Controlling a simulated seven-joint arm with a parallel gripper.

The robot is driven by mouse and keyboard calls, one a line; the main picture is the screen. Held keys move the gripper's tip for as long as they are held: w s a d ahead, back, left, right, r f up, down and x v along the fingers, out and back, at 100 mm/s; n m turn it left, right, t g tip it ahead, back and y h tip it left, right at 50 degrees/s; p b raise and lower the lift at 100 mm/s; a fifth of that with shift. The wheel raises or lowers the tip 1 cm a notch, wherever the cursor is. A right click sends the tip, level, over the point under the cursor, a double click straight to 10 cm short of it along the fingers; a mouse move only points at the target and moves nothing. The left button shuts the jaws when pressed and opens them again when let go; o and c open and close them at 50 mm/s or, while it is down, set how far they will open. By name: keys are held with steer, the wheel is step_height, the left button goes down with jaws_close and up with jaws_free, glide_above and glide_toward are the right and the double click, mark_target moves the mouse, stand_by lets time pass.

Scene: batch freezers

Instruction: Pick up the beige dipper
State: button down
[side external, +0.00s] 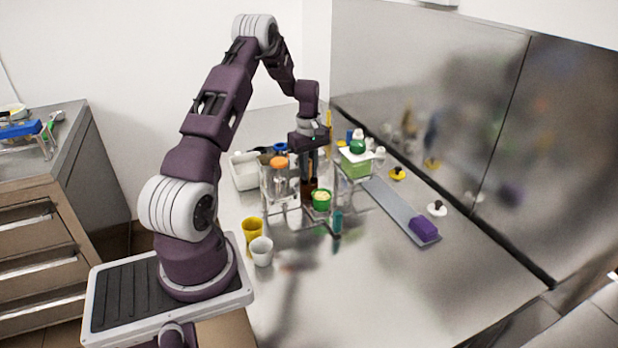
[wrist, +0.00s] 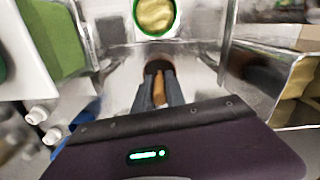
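My gripper (side external: 312,170) points down over the crowded middle of the steel counter. In the wrist view its two dark fingers (wrist: 158,92) stand slightly apart, with a narrow orange-brown thing (wrist: 159,88) between them. I cannot tell whether they grip it or whether it is the beige dipper. A dark brown container (side external: 309,191) stands below the fingers in the side view. A green-rimmed cup with beige contents (side external: 321,199) is just in front of it; it also shows in the wrist view (wrist: 155,14). No beige dipper can be clearly made out.
A clear jar with an orange lid (side external: 279,178) stands left of my gripper, and a green box (side external: 355,164) to the right. Yellow (side external: 252,230) and white (side external: 261,251) cups stand near my base. A purple block (side external: 424,229) lies right.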

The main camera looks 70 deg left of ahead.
step_height(320, 180, up, 10)
steer(key=shift+r, duration=0.1)
stand_by(0.4)
steer(key=d+r+h, duration=0.2)
steer(key=d+r, duration=0.3)
steer(key=d, duration=0.2)
step_height(320, 180, down, 7)
stand_by(0.6)
steer(key=shift+r, duration=0.1)
